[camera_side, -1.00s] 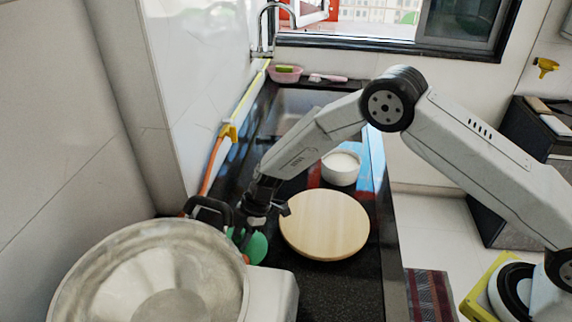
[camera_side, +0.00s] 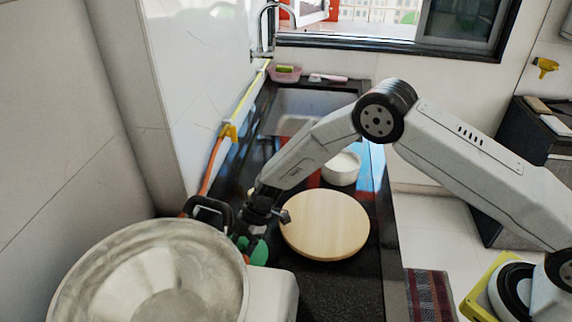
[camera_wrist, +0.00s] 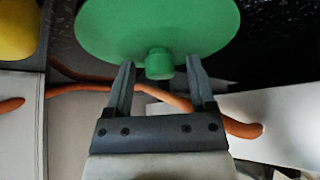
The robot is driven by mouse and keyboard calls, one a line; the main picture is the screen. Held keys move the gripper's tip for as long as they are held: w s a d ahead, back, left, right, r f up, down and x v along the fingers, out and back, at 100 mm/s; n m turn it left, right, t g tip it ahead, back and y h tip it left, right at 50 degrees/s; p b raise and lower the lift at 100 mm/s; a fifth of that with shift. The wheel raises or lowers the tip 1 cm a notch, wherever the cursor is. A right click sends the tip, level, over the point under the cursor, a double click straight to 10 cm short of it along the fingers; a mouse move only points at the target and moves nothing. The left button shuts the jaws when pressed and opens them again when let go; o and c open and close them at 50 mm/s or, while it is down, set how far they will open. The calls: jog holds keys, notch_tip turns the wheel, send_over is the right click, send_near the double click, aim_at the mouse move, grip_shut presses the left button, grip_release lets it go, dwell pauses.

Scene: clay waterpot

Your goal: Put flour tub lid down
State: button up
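The flour tub lid is a green disc (camera_wrist: 160,22) with a short round knob (camera_wrist: 159,64), facing my gripper in the wrist view. My gripper (camera_wrist: 160,62) has its two fingers apart, one on each side of the knob, with a gap visible on both sides. In the side view the green lid (camera_side: 259,253) shows just below my gripper (camera_side: 254,236), left of the round wooden board. My gripper hides part of the lid there. I cannot tell what the lid rests on. The tub itself is not clearly visible.
A large metal bowl (camera_side: 150,280) stands at the front left, with a black handle (camera_side: 208,207) behind it. A round wooden board (camera_side: 325,225) lies to the right of my gripper, with a white bowl (camera_side: 341,170) behind it. An orange hose (camera_wrist: 95,88) crosses the wrist view.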

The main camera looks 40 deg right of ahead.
jog(key=shift+r, duration=0.15)
jog(key=v, duration=1.2)
dwell(0.3)
dwell(0.4)
jog(key=s+d+r+m+t+h, duration=0.1)
jog(key=s+d+r+m+h, duration=0.2)
jog(key=s+d+m, duration=0.6)
jog(key=s+d+r+m+t+h, duration=0.1)
jog(key=s+d+r+m+h, duration=0.2)
jog(key=s+d+m, duration=0.6)
jog(key=s+r, duration=0.2)
jog(key=s, duration=0.2)
jog(key=shift+s+d+r+t, duration=0.15)
jog(key=shift+s+r+t, duration=0.05)
jog(key=shift+r+t, duration=0.1)
